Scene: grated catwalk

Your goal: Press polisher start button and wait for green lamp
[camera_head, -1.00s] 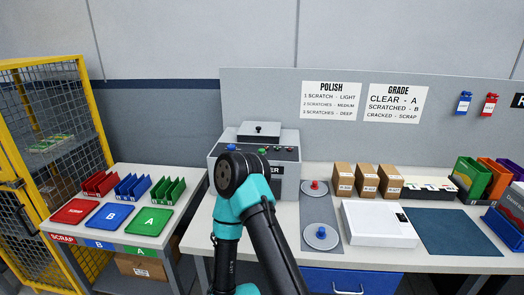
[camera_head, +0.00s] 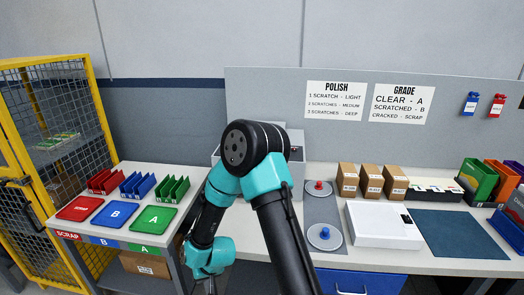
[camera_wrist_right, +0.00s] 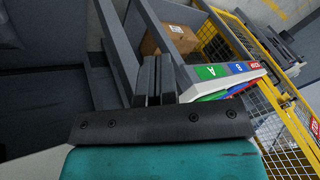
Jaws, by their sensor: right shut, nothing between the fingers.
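The polisher (camera_head: 297,172) stands at the back of the bench in the head view. My right arm covers most of it. Its start button and lamp are hidden now, so the lamp's state cannot be seen. My right arm's links rise in front of the polisher and its wrist bends down to the left. In the right wrist view my right gripper (camera_wrist_right: 154,66) is shut and empty. It points toward the side table's edge and the space under it, apart from the polisher. My left gripper is not in view.
The side table holds red, blue and green trays (camera_head: 154,220) with small bins behind. A yellow cage (camera_head: 30,150) stands at the left. Grey discs with knobs (camera_head: 324,237), a white box (camera_head: 383,225), cardboard boxes (camera_head: 370,182) and a dark mat (camera_head: 458,235) lie right of my arm.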

